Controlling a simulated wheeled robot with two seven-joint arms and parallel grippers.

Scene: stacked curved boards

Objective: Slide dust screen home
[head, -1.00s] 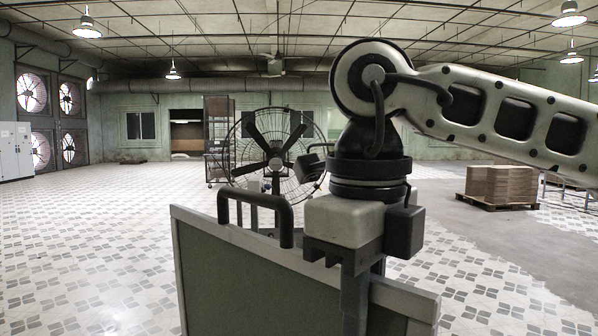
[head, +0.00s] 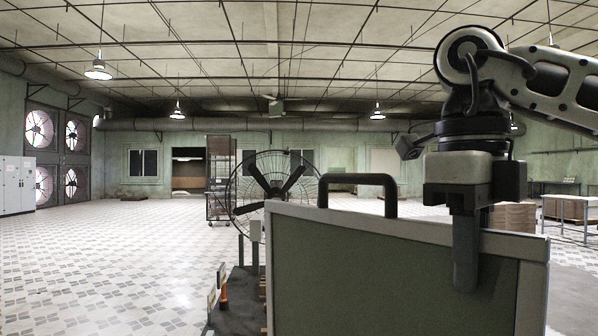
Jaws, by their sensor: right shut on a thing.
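The dust screen (head: 390,270) is a green panel with a pale frame and a black handle (head: 357,180) on its top edge. It fills the lower right of the head view, upright, its lower part cut off by the picture's bottom. My right gripper (head: 467,235) points down over the screen's top edge, right of the handle, and is shut on the screen. One finger shows on the near face; the far finger is hidden behind the panel. My left gripper is out of view. No slot or rails for the screen can be made out.
A large caged fan (head: 272,188) stands behind the screen's left edge, with an orange-and-black object (head: 223,295) on a dark base below it. A tall rack (head: 220,180) stands behind. Boxes (head: 513,217) sit behind my right gripper. The tiled floor at left is clear.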

